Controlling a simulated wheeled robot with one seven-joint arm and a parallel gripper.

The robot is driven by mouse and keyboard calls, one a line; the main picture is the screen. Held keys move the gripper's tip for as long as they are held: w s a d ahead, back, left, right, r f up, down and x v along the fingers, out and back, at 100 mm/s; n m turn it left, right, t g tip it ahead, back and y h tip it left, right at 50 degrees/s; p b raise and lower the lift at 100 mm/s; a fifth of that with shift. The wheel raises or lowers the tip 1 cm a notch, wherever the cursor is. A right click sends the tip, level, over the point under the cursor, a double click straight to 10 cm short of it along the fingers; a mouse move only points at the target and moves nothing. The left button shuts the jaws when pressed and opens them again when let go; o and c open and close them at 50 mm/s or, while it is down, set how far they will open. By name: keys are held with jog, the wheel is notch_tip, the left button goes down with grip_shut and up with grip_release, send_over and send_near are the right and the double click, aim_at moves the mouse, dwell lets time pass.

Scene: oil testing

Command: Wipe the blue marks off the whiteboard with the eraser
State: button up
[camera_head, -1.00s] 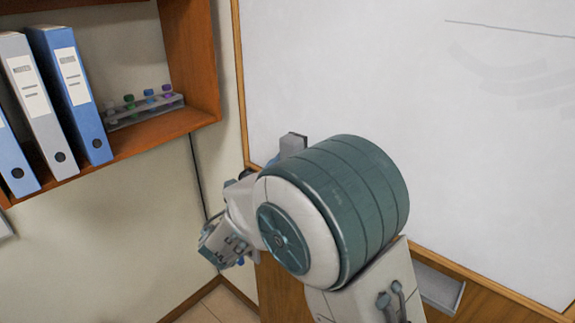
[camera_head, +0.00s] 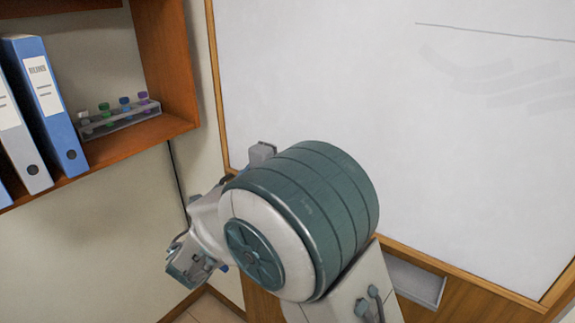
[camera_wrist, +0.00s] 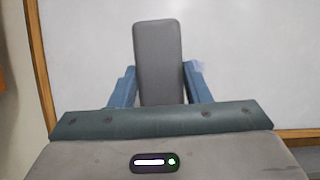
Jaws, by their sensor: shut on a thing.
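My gripper (camera_wrist: 160,82) is shut on the grey eraser (camera_wrist: 158,50), which stands up between two blue fingers in the wrist view. In the head view a small grey end (camera_head: 262,152), probably the eraser, shows beside my arm near the board's lower left. Whether it touches the board, I cannot tell. The whiteboard (camera_head: 300,80) fills the right of the head view and the back of the wrist view. A thin dark line and faint grey smears show at its upper right. No clear blue marks are in view. My arm hides part of the board's lower edge.
A wooden shelf (camera_head: 165,60) on the left wall holds binders (camera_head: 50,100) and a rack (camera_head: 120,118) of colored-capped tubes. A grey tray (camera_head: 415,282) sits below the board. The board has a wooden frame (camera_head: 213,90). Free wall lies below the shelf.

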jog(key=shift+w+d, duration=0.1)
jog(key=w+d, duration=0.4)
jog(key=w, duration=0.1)
jog(key=shift+p, duration=0.45)
jog(key=shift+w+d, duration=0.6)
jog(key=shift+w, duration=0.25)
dwell(0.7)
jog(key=shift+s+d, duration=2.25)
jog(key=shift+d, duration=0.7)
jog(key=w+a+p, duration=0.1)
jog(key=w+a, duration=0.3)
jog(key=a, duration=0.2)
jog(key=shift+w, duration=0.3)
jog(key=shift+s, duration=0.1)
